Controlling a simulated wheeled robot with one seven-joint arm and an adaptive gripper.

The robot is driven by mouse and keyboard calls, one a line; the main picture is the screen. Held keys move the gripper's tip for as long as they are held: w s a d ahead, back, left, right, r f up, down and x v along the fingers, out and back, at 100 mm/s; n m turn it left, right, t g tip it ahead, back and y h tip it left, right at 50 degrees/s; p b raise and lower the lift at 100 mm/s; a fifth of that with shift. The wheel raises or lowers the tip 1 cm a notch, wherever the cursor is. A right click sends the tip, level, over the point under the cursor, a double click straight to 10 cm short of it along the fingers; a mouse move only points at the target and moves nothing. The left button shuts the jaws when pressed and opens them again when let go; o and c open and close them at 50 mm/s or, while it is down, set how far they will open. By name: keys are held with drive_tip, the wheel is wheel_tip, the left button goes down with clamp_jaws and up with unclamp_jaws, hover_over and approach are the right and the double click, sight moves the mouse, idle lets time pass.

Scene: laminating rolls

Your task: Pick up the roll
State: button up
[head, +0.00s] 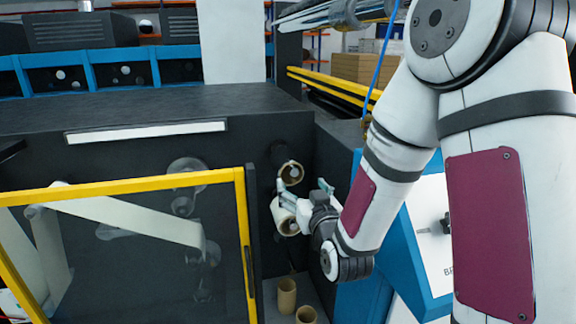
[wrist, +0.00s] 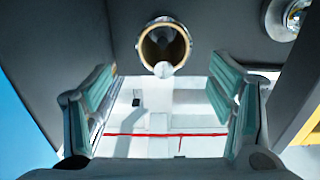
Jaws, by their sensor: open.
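A pale roll with a brown core (head: 280,213) sits at the dark machine face in the head view, right of the yellow-framed door. A brown tube end (head: 291,173) shows just above it on a dark shaft. My gripper (head: 308,197) is beside the pale roll; contact cannot be told from here. In the wrist view my gripper (wrist: 160,85) has its green-padded fingers spread wide with nothing between them. A round brown-rimmed tube end (wrist: 165,45) with a pale piece at its lower edge lies ahead, above the gap; which roll it is cannot be told.
Two brown cardboard tubes, one (head: 287,295) and another (head: 306,315), stand below the rolls. A yellow-framed clear door (head: 243,230) is to the left, with pale web behind it. A blue-edged panel (head: 425,235) stands right, partly behind my arm.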

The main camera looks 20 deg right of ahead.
sight(295, 176)
drive_tip(key=w, duration=0.6)
drive_tip(key=shift+w+p, duration=0.2)
drive_tip(key=shift+p, duration=0.1)
drive_tip(key=shift+w+a+r+p, duration=0.1)
drive_tip(key=shift+w+p, duration=0.15)
drive_tip(key=shift+w, duration=1.1)
drive_tip(key=shift+w+a+r+p, duration=0.1)
drive_tip(key=shift+w+p, duration=0.1)
drive_tip(key=shift+w, duration=1.1)
drive_tip(key=c, duration=1.1)
